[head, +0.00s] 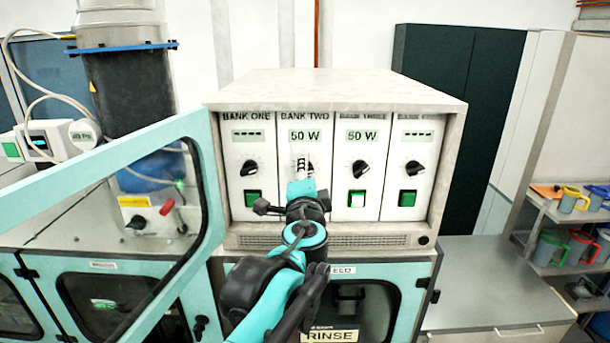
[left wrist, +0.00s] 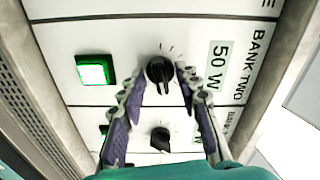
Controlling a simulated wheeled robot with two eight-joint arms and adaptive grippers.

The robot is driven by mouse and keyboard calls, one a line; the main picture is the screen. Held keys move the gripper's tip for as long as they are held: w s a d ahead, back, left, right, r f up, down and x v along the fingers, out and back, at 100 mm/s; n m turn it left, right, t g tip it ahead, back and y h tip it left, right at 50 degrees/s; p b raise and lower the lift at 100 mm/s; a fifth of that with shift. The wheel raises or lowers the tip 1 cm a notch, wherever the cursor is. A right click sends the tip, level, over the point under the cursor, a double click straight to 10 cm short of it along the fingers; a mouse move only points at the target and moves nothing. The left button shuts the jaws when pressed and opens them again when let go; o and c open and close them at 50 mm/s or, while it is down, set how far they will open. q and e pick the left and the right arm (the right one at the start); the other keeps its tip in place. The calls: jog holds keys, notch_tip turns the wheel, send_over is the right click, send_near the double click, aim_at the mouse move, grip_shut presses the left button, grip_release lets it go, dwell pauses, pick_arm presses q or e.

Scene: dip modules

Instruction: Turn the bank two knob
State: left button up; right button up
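The bank two panel is in the middle-left of the white instrument face, with a 50 W display (head: 305,135). Its black knob (left wrist: 159,70) shows in the left wrist view between the fingertips of my left gripper (left wrist: 162,76). In the head view my left gripper (head: 304,167) is in front of the panel and mostly covers the knob. One finger is on each side of the knob, close to it; whether the pads touch it I cannot tell. The bank two button (left wrist: 95,70) glows green in the left wrist view. My right gripper is not in view.
The bank one knob (head: 249,168), bank three knob (head: 360,169) and bank four knob (head: 413,168) sit alongside. An open teal-framed door (head: 110,160) stands at left. A clear grey counter (head: 490,285) and shelves with mugs (head: 570,200) are at right.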

pick_arm(q)
jog(key=s, duration=1.2)
jog(key=s+a+f+n+g+y+b, duration=0.1)
jog(key=s+a+f+n+g+b, duration=0.15)
jog(key=a+f+b, duration=0.65)
jog(key=s+a+f+n+g+y+b, duration=0.1)
jog(key=a+f+n+g+b, duration=0.2)
jog(key=f, duration=1.2)
jog(key=s+a+f+n+g+y+b, duration=0.1)
jog(key=s+a+f+n+y+b, duration=0.2)
jog(key=f+b, duration=0.7)
jog(key=s+a+f+n+g+h+b, duration=0.1)
jog(key=s+f+n+b, duration=0.1)
jog(key=f, duration=1)
jog(key=s+f+n+g+h+b, duration=0.2)
jog(key=s+f+b, duration=0.2)
jog(key=f+b, duration=0.3)
jog(key=s+a+f+n+g+h+b, duration=0.1)
jog(key=f+b, duration=0.4)
jog(key=f, duration=1.2)
jog(key=s+n+h, duration=0.1)
jog(key=s+n, duration=0.1)
jog(key=shift+s+a, duration=0.35)
jog(key=shift+g, duration=0.25)
jog(key=shift+f, duration=0.1)
